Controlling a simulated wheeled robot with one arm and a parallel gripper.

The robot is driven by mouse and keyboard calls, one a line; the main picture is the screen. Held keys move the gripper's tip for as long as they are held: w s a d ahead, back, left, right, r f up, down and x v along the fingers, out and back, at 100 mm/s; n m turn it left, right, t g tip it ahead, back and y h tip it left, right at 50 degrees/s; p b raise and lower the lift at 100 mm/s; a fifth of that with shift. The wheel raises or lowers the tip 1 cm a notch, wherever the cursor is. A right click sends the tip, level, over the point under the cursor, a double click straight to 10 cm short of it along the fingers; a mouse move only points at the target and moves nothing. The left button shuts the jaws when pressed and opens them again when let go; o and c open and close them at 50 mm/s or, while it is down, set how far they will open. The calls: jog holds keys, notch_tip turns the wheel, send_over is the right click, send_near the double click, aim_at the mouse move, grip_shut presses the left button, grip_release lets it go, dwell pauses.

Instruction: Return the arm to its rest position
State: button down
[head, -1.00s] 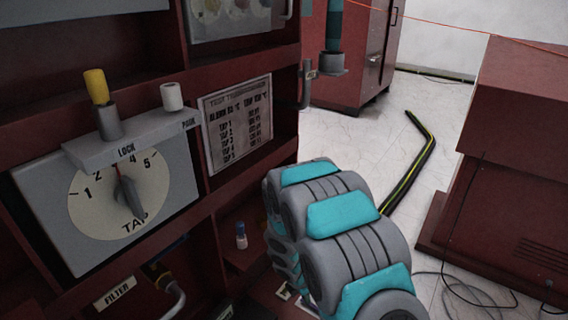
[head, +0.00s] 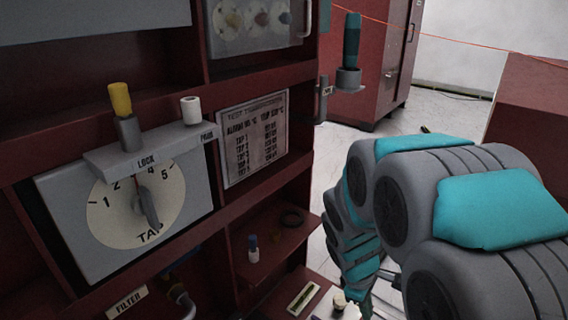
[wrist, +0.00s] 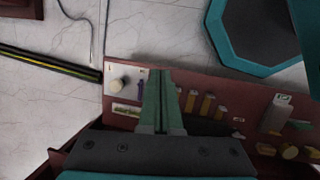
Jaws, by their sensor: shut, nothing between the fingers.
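My arm (head: 460,210), grey with teal covers, fills the right side of the head view. My gripper (wrist: 162,78) is in the wrist view, its two green-grey fingers together with nothing between them. It hangs above a dark red shelf (wrist: 200,83) that carries several small items. In the head view the gripper is mostly hidden by the arm links.
The red cabinet at left holds a tap dial (head: 130,205), a yellow-topped pin (head: 121,100), a white cap (head: 191,110) and a printed chart (head: 252,138). A teal handle (head: 351,42) stands in a bracket. Pale floor (head: 330,165) lies beyond. A striped cable (wrist: 45,62) crosses the floor.

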jog(key=s+a+r+m+y, duration=0.1)
jog(key=s+r+m, duration=0.4)
jog(key=s, duration=0.5)
jog(key=s+a+r+m+g+y, duration=0.1)
jog(key=s+r+m, duration=0.4)
jog(key=s, duration=0.6)
jog(key=shift+a+m+g+y, duration=0.3)
jog(key=shift+a+m+y, duration=0.1)
jog(key=shift+a+y, duration=0.3)
jog(key=shift+a+r, duration=0.1)
